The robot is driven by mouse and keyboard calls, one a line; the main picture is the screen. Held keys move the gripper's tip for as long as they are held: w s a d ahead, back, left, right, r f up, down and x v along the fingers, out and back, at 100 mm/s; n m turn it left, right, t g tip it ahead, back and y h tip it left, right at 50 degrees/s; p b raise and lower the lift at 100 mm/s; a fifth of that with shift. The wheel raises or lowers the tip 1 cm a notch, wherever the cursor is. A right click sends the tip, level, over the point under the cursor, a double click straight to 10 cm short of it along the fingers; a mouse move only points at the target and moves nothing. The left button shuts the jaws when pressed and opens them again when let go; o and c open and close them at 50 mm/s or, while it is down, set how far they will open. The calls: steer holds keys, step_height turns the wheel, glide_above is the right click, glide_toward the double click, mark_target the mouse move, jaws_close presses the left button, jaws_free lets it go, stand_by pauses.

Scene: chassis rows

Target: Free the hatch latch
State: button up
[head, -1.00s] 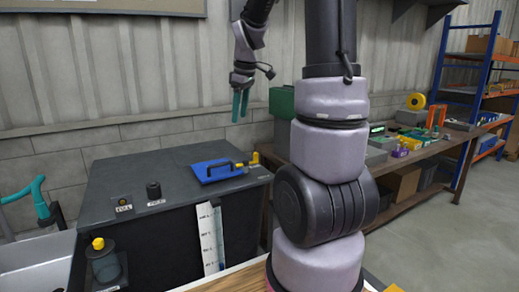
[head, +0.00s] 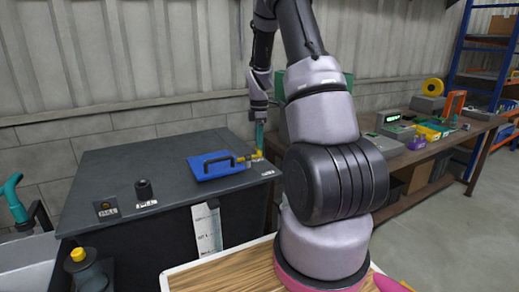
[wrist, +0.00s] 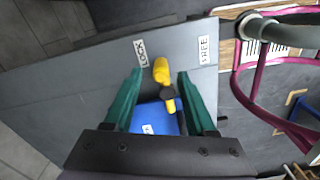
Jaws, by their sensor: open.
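The blue hatch (head: 208,174), with a black handle, lies on top of the dark cabinet. The yellow latch (head: 257,156) is at its right end. In the wrist view the latch lever (wrist: 161,70) points away from the blue hatch (wrist: 150,117), its tip closer to the LOCK label (wrist: 141,53) than to the FREE label (wrist: 204,50). My gripper (head: 259,137) is above the latch, pointing down. In the wrist view its open green fingers (wrist: 160,78) stand on either side of the lever, with gaps on both sides. Whether the fingertips reach down to the lever's height is unclear.
The dark cabinet top (head: 110,172) carries a black knob (head: 144,190) and labels at the left. A workbench (head: 462,135) with several tools and boxes stands to the right. A pink-framed object (wrist: 262,85) is near the right of the wrist view. The wall is behind.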

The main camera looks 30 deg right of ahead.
mark_target(259, 153)
steer(key=shift+f, duration=1.65)
jaws_close()
